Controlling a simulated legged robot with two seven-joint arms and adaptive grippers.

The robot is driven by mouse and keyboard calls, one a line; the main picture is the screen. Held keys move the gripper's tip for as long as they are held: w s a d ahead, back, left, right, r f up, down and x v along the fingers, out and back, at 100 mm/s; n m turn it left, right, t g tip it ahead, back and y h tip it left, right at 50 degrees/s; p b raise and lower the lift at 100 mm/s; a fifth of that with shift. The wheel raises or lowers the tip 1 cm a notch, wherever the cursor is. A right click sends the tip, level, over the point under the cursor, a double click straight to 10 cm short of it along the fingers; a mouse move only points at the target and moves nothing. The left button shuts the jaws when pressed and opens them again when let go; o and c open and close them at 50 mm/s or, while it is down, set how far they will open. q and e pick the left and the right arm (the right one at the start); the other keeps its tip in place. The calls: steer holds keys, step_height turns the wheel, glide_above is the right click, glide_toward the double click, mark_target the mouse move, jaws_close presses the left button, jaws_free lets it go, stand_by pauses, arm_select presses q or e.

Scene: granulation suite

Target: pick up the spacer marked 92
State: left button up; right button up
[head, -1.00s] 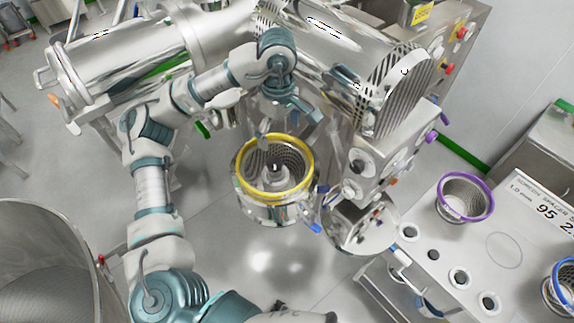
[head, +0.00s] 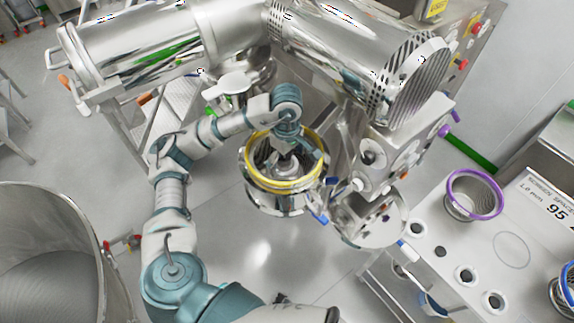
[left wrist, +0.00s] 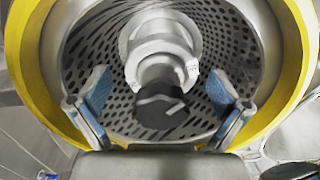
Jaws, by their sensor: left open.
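My left gripper (head: 287,148) is over the mouth of a yellow-rimmed perforated screen (head: 284,188). In the left wrist view the gripper (left wrist: 160,100) is open and empty, with a blue-padded finger on each side of a central shaft with a dark end (left wrist: 160,108). A pale grey collar (left wrist: 160,45) surrounds the shaft deeper inside the screen and carries a small unreadable mark. I cannot read a 92 anywhere, so I cannot tell whether this collar is the spacer. The yellow rim (left wrist: 294,70) surrounds the fingers. My right gripper is not in view.
A steel machine housing (head: 372,150) stands close right of the screen. A large steel drum (head: 50,235) stands at left.

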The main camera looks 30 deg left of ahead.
arm_select(q)
steer(key=shift+a+f, duration=0.2)
steer(key=shift+f, duration=0.3)
steer(key=shift+w+a+f, duration=0.1)
steer(key=shift+a+f, duration=0.05)
steer(key=shift+a, duration=0.45)
steer(key=c, duration=0.4)
steer(key=shift+d, duration=0.1)
steer(key=c, duration=0.4)
steer(key=shift+d, duration=0.15)
steer(key=c, duration=0.4)
steer(key=shift+d, duration=0.1)
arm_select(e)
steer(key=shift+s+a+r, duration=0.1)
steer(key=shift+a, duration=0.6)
